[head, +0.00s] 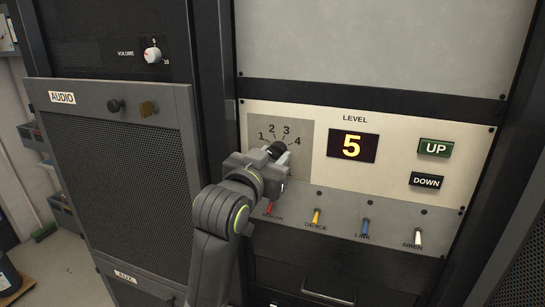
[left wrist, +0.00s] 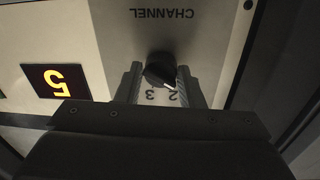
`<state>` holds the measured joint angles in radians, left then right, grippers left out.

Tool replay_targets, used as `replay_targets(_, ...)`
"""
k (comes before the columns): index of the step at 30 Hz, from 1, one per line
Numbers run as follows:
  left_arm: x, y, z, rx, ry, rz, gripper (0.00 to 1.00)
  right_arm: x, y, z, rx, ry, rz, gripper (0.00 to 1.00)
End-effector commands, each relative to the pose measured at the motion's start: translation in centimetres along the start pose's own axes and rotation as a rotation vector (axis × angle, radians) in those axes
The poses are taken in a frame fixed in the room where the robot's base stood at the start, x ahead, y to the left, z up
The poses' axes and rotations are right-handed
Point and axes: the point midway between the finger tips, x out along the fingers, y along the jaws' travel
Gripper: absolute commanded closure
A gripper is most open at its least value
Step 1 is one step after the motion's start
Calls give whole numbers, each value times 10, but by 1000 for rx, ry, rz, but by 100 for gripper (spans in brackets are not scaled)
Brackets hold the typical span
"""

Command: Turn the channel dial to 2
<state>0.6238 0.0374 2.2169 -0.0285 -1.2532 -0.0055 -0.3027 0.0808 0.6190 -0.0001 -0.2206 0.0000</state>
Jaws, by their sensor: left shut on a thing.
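The black channel dial (head: 278,148) sits on a grey plate (head: 303,128) marked 1 to 4, left of the level display. In the left wrist view the dial (left wrist: 159,70) appears upside down under the word CHANNEL. Its white pointer mark points toward the 2; the 1 and 4 are hidden there by my gripper. My left gripper (left wrist: 157,84) is shut on the dial, one finger on each side. In the head view my left gripper (head: 277,156) covers the dial's lower part. My right gripper is not in view.
The level display (head: 352,146) reads 5, with a green UP button (head: 435,148) and a black DOWN button (head: 426,181) to its right. Several coloured switches, including a yellow one (head: 316,216), line the panel below. An AUDIO cabinet door (head: 115,180) stands left of my arm.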

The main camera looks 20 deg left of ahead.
Motion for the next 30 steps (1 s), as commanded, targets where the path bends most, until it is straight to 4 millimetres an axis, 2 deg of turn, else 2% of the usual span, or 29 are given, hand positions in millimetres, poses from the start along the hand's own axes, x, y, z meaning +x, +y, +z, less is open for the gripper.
replay_targets(8, 0, 0, -3, 127, -7, 0, 88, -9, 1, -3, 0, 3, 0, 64)
replay_targets(21, 0, -1, -4, 469, -27, 2, 88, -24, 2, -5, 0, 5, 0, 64)
replay_targets(30, 0, -1, -4, 626, -35, 0, 88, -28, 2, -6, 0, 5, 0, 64)
